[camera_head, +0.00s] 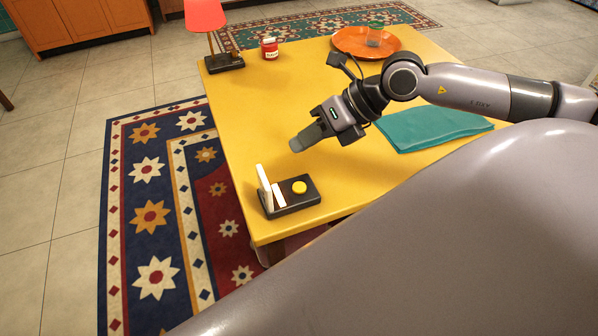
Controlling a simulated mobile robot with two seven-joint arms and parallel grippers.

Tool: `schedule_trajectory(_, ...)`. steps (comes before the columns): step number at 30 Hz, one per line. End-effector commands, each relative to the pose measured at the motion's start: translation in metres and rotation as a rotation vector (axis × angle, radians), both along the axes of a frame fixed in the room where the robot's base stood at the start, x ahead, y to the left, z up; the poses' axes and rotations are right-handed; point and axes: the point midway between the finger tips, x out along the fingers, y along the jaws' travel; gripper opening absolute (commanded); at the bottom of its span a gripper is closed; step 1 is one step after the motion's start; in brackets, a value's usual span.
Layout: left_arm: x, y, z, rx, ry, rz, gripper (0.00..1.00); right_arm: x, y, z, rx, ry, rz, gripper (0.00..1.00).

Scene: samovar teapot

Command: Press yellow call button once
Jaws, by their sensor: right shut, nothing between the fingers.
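The yellow call button (299,187) is a round cap on a dark base box (297,207) near the front left corner of the yellow table. White upright pieces (264,187) stand on the left part of the same box. My right gripper (297,146) comes in from the right and is shut and empty. In the picture its fingertips are above the button, apart from it, over the table. The height of the fingertips above the table is hard to tell. My left gripper is not in view.
The yellow table (255,115) also bears a red-shaded lamp (206,20), a red jar (269,48), an orange tray (350,42) with a green-topped glass (375,33), and a folded teal cloth (432,127). The table area left of my gripper is clear.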

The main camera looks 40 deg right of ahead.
Motion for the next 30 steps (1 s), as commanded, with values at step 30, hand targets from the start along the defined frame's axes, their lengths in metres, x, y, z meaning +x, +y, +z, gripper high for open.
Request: schedule_trajectory(30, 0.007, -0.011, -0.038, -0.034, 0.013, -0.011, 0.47, 0.000, 0.000, -0.089, 0.001, 0.001, 0.000, 0.00)
